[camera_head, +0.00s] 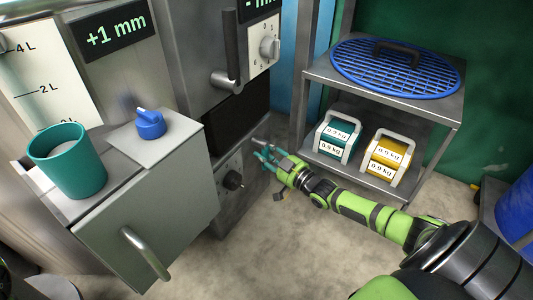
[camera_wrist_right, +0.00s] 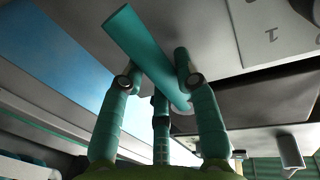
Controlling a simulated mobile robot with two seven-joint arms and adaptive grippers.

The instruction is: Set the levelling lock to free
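My right gripper (camera_head: 268,157), with teal fingers, is at the front of the lower grey cabinet (camera_head: 232,215), just right of a black knob (camera_head: 233,181) on a small panel. In the right wrist view, a teal bar (camera_wrist_right: 143,50) runs slantwise between the fingers of that gripper (camera_wrist_right: 160,75). It looks like a lever handle, but I cannot tell if it is the levelling lock. I cannot tell whether the fingers press on it. No lock label is readable. My left gripper is not in view.
A teal cup (camera_head: 68,165) and a blue knob (camera_head: 150,124) are on the left cabinet top. A shelf (camera_head: 445,110) at right holds a blue grate (camera_head: 400,72), a teal weight (camera_head: 338,137) and a yellow weight (camera_head: 388,157). A dial (camera_head: 268,47) is above. Bare floor (camera_head: 270,250) lies below my arm.

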